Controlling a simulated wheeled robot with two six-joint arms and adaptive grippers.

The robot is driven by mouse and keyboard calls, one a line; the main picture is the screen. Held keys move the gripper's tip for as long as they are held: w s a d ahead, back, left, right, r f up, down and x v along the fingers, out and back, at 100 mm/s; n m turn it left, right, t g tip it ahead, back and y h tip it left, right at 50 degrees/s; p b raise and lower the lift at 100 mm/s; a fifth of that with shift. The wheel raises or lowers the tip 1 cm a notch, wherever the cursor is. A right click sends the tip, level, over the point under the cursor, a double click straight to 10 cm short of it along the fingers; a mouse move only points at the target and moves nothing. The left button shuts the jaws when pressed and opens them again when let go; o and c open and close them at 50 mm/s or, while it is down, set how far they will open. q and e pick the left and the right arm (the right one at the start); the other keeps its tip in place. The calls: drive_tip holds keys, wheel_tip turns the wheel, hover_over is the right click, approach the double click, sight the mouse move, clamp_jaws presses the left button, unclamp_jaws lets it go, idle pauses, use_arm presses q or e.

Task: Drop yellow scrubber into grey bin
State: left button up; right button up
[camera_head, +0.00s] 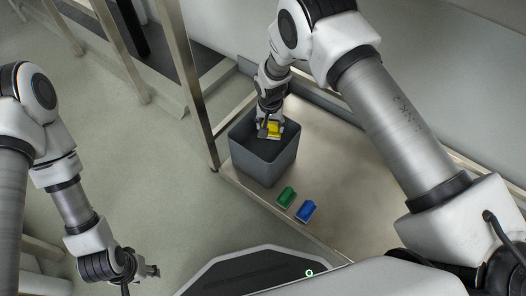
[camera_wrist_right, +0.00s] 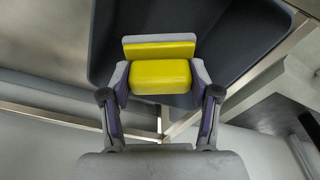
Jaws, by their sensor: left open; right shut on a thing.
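The yellow scrubber (camera_head: 273,128) is held in my right gripper (camera_head: 269,131), over the open top of the grey bin (camera_head: 263,165). In the right wrist view the yellow scrubber (camera_wrist_right: 161,76) sits between the two fingers of my right gripper (camera_wrist_right: 160,82), with the dark inside of the grey bin (camera_wrist_right: 115,30) behind it. I cannot tell how far below the rim the scrubber is. My left gripper (camera_head: 148,271) is open and empty, low at the left, away from the bin and table.
The grey bin stands on a metal table (camera_head: 345,165). A green scrubber (camera_head: 286,197) and a blue scrubber (camera_head: 306,211) lie in front of it near the table's edge. A metal post (camera_head: 190,80) rises left of the bin. The table right of the bin is clear.

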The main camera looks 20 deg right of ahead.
drive_tip(key=shift+f, duration=0.45)
drive_tip(key=o, duration=1.4)
drive_tip(key=shift+r, duration=0.1)
drive_tip(key=shift+r, duration=0.1)
